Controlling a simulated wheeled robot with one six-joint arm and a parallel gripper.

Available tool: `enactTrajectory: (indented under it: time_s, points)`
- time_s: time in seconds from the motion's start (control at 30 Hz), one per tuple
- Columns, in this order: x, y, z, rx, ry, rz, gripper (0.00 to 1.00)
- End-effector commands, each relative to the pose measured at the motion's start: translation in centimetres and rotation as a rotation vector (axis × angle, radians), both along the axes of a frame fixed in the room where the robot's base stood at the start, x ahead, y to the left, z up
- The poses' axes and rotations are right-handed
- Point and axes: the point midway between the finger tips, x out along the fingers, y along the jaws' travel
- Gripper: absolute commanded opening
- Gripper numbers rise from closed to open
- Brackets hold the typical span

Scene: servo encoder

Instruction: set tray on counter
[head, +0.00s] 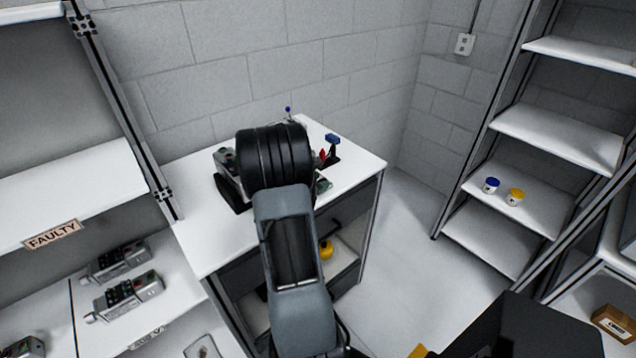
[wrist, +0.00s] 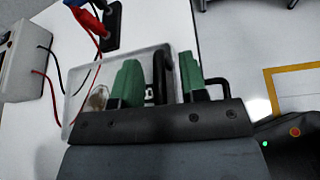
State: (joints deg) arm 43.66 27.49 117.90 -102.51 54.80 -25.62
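A clear, shallow tray (wrist: 78,88) shows in the wrist view, with a small round brownish thing (wrist: 98,97) in it. My gripper (wrist: 160,82) has two green fingers, one over the tray's inside and one beyond its right wall. The fingers are apart, with the wall between them; whether they press on it is unclear. I cannot tell whether the tray rests on the white surface or is just above it. In the head view, the white counter (head: 205,235) stands against the wall; my arm hides the gripper and most of the tray.
A grey box (wrist: 17,62) with red and black leads is left of the tray. A blue-topped stand (head: 332,145) is at the counter's back right. A shelf with a FAULTY label (head: 52,234) stands left; another rack (head: 560,135) stands right. Floor (head: 405,240) is free between.

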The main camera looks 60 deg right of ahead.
Motion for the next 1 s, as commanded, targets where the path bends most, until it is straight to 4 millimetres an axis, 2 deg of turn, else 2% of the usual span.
enactTrajectory:
  time_s: [0.23, 0.43, 0.47, 0.8, 1.0]
  points:
    - [0.0, 0.0, 0.2, 0.000, 0.000, 0.000, 0.39]
    - [0.1, 0.2, 1.8, -0.001, -0.001, 0.002, 0.39]
    - [0.3, 0.9, 1.6, 0.000, -0.002, 0.004, 0.39]
    - [1.8, 7.2, 4.2, -0.002, -0.002, 0.004, 0.39]
    - [2.3, 9.7, 5.2, -0.001, -0.001, 0.003, 0.39]
